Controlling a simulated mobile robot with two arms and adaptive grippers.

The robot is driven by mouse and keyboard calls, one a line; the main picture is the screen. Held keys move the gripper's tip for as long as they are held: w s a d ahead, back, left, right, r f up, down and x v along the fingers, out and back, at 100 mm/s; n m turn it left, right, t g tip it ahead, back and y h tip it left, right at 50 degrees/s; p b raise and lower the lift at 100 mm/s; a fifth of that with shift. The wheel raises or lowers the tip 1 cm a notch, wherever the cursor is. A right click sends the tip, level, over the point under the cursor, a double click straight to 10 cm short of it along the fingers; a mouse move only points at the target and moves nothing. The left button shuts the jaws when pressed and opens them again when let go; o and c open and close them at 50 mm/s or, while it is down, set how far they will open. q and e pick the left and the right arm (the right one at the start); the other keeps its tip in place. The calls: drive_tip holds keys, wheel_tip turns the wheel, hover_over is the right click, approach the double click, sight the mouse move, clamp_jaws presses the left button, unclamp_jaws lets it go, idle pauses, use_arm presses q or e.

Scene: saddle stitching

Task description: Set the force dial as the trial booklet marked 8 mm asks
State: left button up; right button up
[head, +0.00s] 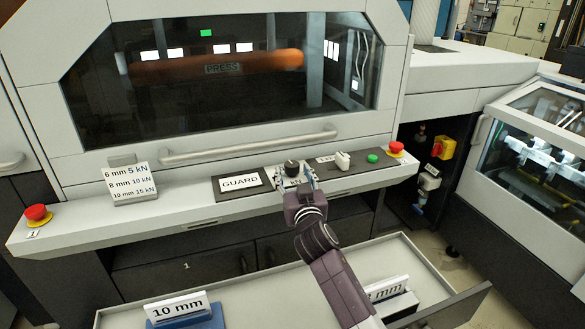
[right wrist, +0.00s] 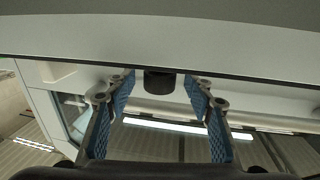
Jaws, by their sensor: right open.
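The force dial (head: 292,166) is a black knob on a small plate marked kN, on the press's front ledge. My right gripper (head: 297,178) is at the dial, with its fingers open. In the right wrist view the black knob (right wrist: 159,82) shows between the two blue-padded fingertips (right wrist: 160,90), with a gap on each side. The dial's pointer setting cannot be read. A card (head: 130,184) on the ledge reads 6 mm 5 kN, 8 mm 10 kN, 10 mm 15 kN. My left gripper is not in view.
A tray (head: 245,283) in front holds a label reading 10 mm (head: 177,307) and another mm label (head: 386,288), its number hidden by my arm. The ledge also has a GUARD label (head: 240,182), a white switch (head: 342,160), a green button (head: 373,158) and red buttons (head: 396,148).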

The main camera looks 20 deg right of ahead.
drive_tip(key=shift+w+d, duration=0.1)
drive_tip(key=shift+w, duration=1.2)
drive_tip(key=c, duration=1.2)
drive_tip(key=shift+r+p, duration=0.15)
drive_tip(key=shift+p, duration=0.35)
drive_tip(key=n+y+p, duration=0.1)
drive_tip(key=y+p, duration=0.1)
drive_tip(key=n+y+p, duration=0.1)
drive_tip(key=y+p, duration=0.1)
drive_tip(key=shift+d+r+n+p, duration=0.1)
drive_tip(key=shift+r+n+p, duration=0.1)
drive_tip(key=shift+n+p, duration=0.2)
drive_tip(key=shift+n+y+p, duration=0.55)
drive_tip(key=shift+n+y, duration=0.05)
drive_tip(key=shift+y, duration=0.4)
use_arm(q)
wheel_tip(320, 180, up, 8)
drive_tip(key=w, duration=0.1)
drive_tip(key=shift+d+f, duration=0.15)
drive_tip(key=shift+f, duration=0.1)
use_arm(e)
drive_tip(key=shift+f+n+g+y, duration=0.3)
drive_tip(key=shift+n+y, duration=0.1)
drive_tip(key=shift+y, duration=0.3)
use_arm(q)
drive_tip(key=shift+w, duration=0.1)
